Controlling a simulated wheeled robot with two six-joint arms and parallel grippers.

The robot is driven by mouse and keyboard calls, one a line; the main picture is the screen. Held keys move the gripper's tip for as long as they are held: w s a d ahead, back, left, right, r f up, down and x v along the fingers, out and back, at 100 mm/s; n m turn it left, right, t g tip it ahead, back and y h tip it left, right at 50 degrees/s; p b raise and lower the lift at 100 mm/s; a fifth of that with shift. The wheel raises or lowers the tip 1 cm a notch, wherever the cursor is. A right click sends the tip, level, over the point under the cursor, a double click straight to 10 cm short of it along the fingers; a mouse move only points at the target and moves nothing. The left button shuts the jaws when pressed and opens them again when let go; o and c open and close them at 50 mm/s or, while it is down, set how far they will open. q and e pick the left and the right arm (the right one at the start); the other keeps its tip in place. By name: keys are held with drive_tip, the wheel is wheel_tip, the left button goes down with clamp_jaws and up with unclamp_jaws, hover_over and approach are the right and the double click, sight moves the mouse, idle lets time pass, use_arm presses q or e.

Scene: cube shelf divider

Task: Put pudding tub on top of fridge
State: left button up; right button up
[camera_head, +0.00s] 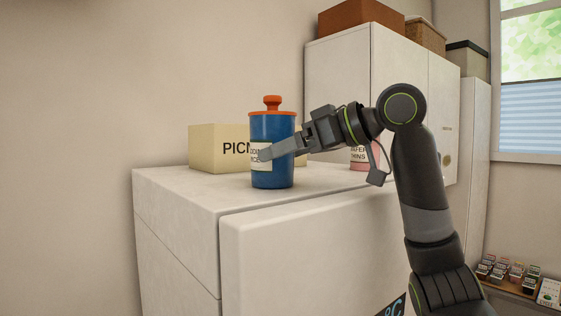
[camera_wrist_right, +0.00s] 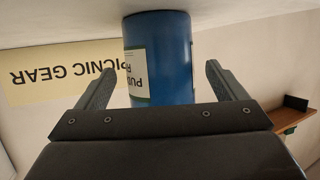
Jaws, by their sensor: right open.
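The pudding tub (camera_head: 272,175) is a blue cylinder with an orange lid and knob and a pale label. It stands upright on the white top of the fridge (camera_head: 190,185), near its front left part. My right gripper (camera_head: 268,153) reaches in from the right at the tub's mid-height. In the right wrist view, which is upside down, the blue tub (camera_wrist_right: 165,50) sits between the two spread fingers of the gripper (camera_wrist_right: 160,70), with gaps on both sides. One finger crosses in front of the tub in the head view. My left gripper is not in view.
A cream box marked PICNIC GEAR (camera_head: 215,146) stands behind the tub and shows in the wrist view (camera_wrist_right: 60,75). A pink container (camera_head: 360,160) is partly hidden behind my right arm. A tall white cabinet (camera_head: 340,80) stands behind. The fridge top's front left is clear.

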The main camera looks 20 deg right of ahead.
drive_tip(key=b+v, duration=0.4)
drive_tip(key=v, duration=0.6)
drive_tip(key=shift+f, duration=0.1)
